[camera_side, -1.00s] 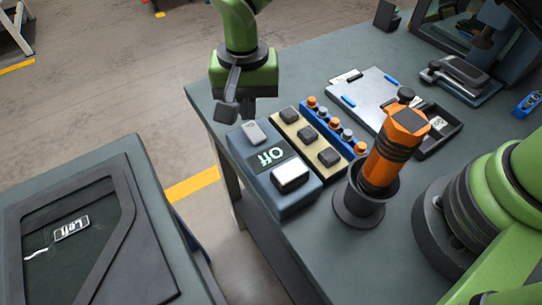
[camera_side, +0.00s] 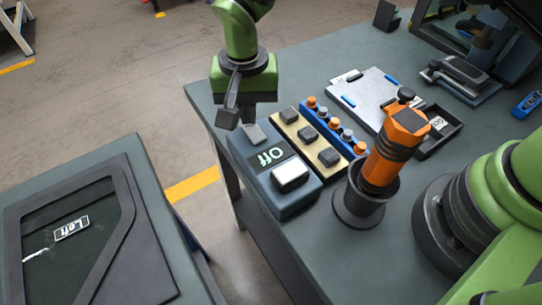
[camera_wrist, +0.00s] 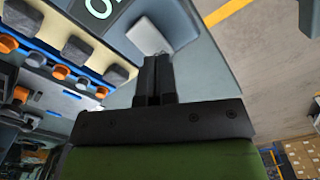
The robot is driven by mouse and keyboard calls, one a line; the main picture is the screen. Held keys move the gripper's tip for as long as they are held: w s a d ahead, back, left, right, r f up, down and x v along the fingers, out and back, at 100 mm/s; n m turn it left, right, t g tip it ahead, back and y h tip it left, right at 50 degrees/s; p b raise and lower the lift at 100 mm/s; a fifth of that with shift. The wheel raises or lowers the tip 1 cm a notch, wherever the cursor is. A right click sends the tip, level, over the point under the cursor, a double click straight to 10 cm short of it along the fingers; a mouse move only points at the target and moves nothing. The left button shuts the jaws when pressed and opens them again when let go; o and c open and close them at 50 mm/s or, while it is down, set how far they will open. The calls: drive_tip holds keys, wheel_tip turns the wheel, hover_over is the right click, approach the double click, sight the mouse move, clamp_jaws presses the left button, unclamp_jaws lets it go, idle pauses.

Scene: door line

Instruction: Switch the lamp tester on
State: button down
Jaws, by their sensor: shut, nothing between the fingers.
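The lamp tester (camera_side: 286,203) is a blue-grey box at the near left edge of the bench. Its dark display reads OFF (camera_side: 270,157). A large white block (camera_side: 290,174) sits at its near end and a smaller light grey button (camera_side: 254,135) at its far end. My gripper (camera_side: 238,122) is shut and empty, pointing down at the far end. In the wrist view the closed fingers (camera_wrist: 155,65) reach close to the light grey button (camera_wrist: 147,37); I cannot tell whether they touch it. Part of the display also shows there.
Beside the tester are a beige strip with dark blocks (camera_side: 308,133) and a blue rail with orange and grey knobs (camera_side: 334,124). An orange tool (camera_side: 393,148) stands in a dark holder (camera_side: 360,205). A separate table (camera_side: 60,270) lies left across a floor gap.

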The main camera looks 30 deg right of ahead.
drive_tip(key=shift+f, duration=0.8)
drive_tip(key=shift+r, duration=3.55)
drive_tip(key=shift+d+r, duration=0.1)
drive_tip(key=shift+r, duration=0.1)
drive_tip(key=s+d+r+t+y, duration=0.1)
drive_tip(key=s+d+r, duration=0.2)
drive_tip(key=d+r, duration=0.35)
drive_tip(key=s+d+r+t+y, duration=0.1)
drive_tip(key=s+d+r+t, duration=0.2)
drive_tip(key=r, duration=0.6)
drive_tip(key=s+d+r+n+t, duration=0.1)
drive_tip(key=s+d, duration=0.3)
drive_tip(key=s, duration=0.3)
drive_tip(key=s+d+r+n+t, duration=0.1)
drive_tip(key=s+d+t, duration=0.1)
drive_tip(key=s, duration=0.5)
drive_tip(key=shift+s+d+r, duration=0.15)
drive_tip(key=shift+d+r, duration=0.25)
drive_tip(key=shift+d, duration=0.5)
